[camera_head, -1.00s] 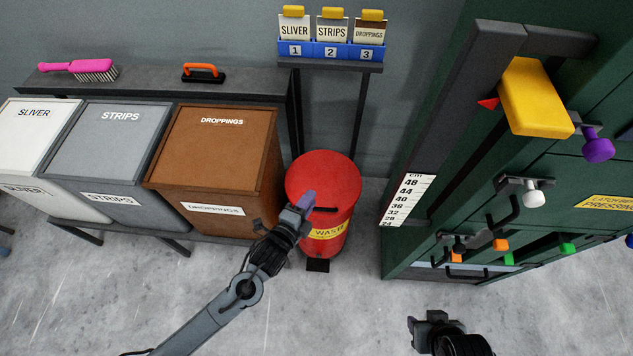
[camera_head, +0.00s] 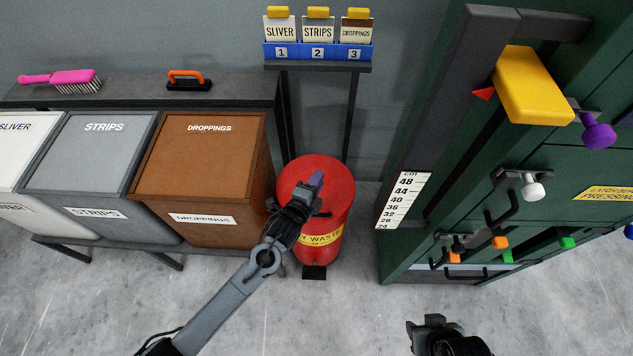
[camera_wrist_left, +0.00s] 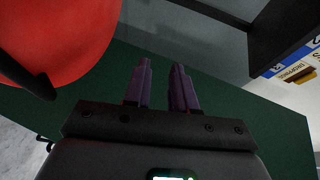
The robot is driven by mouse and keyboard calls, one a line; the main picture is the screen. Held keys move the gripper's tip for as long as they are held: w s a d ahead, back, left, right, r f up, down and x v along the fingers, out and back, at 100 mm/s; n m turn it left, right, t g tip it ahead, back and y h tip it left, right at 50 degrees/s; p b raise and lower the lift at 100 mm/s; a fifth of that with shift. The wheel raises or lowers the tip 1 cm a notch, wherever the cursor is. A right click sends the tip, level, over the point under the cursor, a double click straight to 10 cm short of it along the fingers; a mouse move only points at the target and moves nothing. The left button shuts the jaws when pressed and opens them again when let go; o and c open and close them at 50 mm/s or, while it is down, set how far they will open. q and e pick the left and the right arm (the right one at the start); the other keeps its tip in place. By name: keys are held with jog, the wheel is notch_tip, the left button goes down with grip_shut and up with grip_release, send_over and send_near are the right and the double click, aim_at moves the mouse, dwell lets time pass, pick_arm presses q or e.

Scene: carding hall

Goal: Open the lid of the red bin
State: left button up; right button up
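The red bin (camera_head: 336,222) stands on the floor in the head view, with a yellow label and a black pedal (camera_head: 314,272) at its foot. Its round red lid (camera_head: 335,177) is down. A dark handle on the lid is mostly hidden by my gripper. My left gripper (camera_head: 315,181) appears over the lid in the head view; contact cannot be told. In the left wrist view its purplish fingers (camera_wrist_left: 161,66) are apart with nothing between them, and the red bin (camera_wrist_left: 60,30) is at upper left. My right gripper (camera_head: 425,320) is at the bottom, away from the bin; its opening is unclear.
The brown droppings bin (camera_head: 205,165) stands close left of the red bin. A green cabinet (camera_head: 440,220) with knobs and handles stands to the right. A small shelf (camera_head: 318,67) with cards is behind. The floor in front is clear.

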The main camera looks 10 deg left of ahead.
pick_arm(q)
grip_shut()
dwell(0.3)
dwell(0.8)
jog(key=shift+c, duration=2)
grip_release()
jog(key=o, duration=0.4)
jog(key=shift+s, duration=0.1)
